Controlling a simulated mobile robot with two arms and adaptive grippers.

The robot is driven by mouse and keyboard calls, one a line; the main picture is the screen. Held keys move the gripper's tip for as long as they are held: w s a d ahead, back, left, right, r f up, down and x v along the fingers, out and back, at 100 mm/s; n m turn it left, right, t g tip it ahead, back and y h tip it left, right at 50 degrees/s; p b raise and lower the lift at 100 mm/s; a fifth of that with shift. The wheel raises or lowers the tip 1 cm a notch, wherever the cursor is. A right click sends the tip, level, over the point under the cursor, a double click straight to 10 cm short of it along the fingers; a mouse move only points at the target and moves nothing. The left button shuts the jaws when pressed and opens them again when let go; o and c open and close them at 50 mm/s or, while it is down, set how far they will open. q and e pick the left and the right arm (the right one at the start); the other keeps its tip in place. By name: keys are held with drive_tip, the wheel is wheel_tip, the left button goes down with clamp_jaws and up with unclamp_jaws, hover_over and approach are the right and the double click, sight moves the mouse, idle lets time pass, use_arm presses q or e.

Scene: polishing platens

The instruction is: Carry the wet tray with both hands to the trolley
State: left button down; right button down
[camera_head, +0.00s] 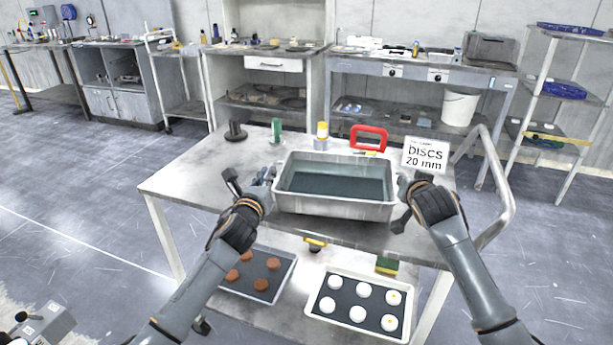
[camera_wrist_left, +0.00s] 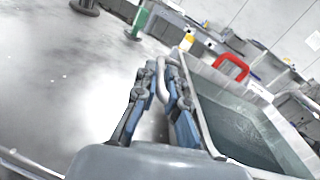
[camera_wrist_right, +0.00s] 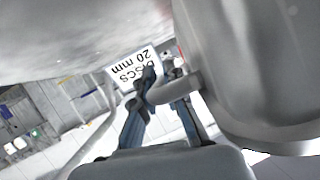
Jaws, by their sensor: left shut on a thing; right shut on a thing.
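The wet tray (camera_head: 333,204) is a deep grey metal tray with dark liquid in it. It is over the top of the metal trolley (camera_head: 190,168); whether it rests there or hangs just above, I cannot tell. My left gripper (camera_head: 268,176) is shut on the handle at the tray's left end; the left wrist view shows the fingers (camera_wrist_left: 163,92) around the handle bar. My right gripper (camera_head: 404,186) is at the tray's right end; in the right wrist view its fingers (camera_wrist_right: 165,95) close on the other handle. The tray looks about level.
On the trolley top behind the tray stand a dark spindle (camera_head: 236,132), a green bottle (camera_head: 277,131), a yellow-topped bottle (camera_head: 322,135), a red frame (camera_head: 369,138) and a "DISCS 20 mm" sign (camera_head: 425,156). Disc trays (camera_head: 318,306) lie on the lower shelf. A rail (camera_head: 497,172) rises at right.

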use_arm(q)
drive_tip(key=shift+f+b, duration=0.65)
drive_tip(key=shift+b, duration=0.15)
use_arm(e)
drive_tip(key=shift+f, duration=0.7)
use_arm(q)
drive_tip(key=c, duration=1.8)
unclamp_jaws()
drive_tip(key=shift+f, duration=0.35)
use_arm(e)
drive_tip(key=c, duration=1.8)
unclamp_jaws()
drive_tip(key=shift+f, duration=0.35)
use_arm(q)
drive_tip(key=o, duration=0.4)
drive_tip(key=shift+s+r, duration=0.1)
drive_tip(key=shift+r, duration=0.05)
use_arm(e)
drive_tip(key=o, duration=0.4)
drive_tip(key=shift+s+r, duration=0.1)
drive_tip(key=shift+r, duration=0.05)
use_arm(q)
drive_tip(key=shift+s+r, duration=0.1)
use_arm(e)
drive_tip(key=shift+s+r, duration=0.1)
